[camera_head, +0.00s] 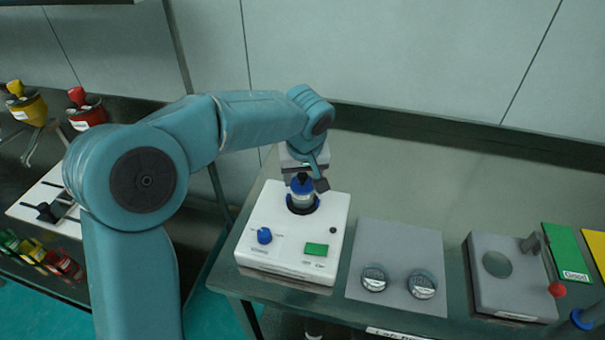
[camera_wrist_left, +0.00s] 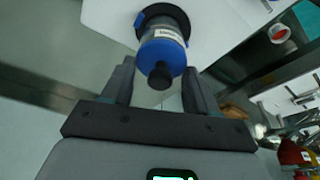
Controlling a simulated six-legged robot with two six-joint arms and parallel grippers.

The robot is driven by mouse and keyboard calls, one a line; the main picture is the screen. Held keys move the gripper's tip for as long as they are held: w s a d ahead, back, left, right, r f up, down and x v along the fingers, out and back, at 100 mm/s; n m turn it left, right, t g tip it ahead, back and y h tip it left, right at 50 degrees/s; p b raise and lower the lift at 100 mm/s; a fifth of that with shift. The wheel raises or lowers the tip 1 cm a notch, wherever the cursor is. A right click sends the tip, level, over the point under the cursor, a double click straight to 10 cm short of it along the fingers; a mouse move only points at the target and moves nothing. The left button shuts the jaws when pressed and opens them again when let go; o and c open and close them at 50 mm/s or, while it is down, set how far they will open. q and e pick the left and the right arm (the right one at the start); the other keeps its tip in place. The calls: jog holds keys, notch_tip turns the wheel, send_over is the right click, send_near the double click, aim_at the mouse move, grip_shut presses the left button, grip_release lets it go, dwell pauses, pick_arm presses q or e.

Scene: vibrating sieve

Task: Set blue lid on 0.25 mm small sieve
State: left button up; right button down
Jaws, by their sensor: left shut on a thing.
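The small sieve stack (camera_head: 302,201) stands upright in the dark ring on the white shaker (camera_head: 287,255). In the wrist view it is a grey cylinder (camera_wrist_left: 158,32) with a white label and blue bands; the label is unreadable. The blue lid (camera_wrist_left: 162,51) with a black knob (camera_wrist_left: 160,76) is at the stack's near end, in line with it. In the head view the lid (camera_head: 301,185) is at the stack's top, partly hidden by my gripper. My left gripper (camera_head: 305,179) is over the stack, shut on the lid. My right gripper is not in view.
The shaker has a blue knob (camera_head: 264,236) and a green display (camera_head: 316,250). Right of it, a grey mat (camera_head: 399,252) carries two round metal pieces. Farther right are a grey block (camera_head: 497,297) with a round hole, a red ball (camera_head: 557,290) and a green panel (camera_head: 566,250).

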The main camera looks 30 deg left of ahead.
pick_arm(q)
jog(key=o, duration=1)
jog(key=shift+o, duration=0.2)
jog(key=v, duration=1.2)
jog(key=shift+w, duration=0.15)
jog(key=shift+s, duration=0.25)
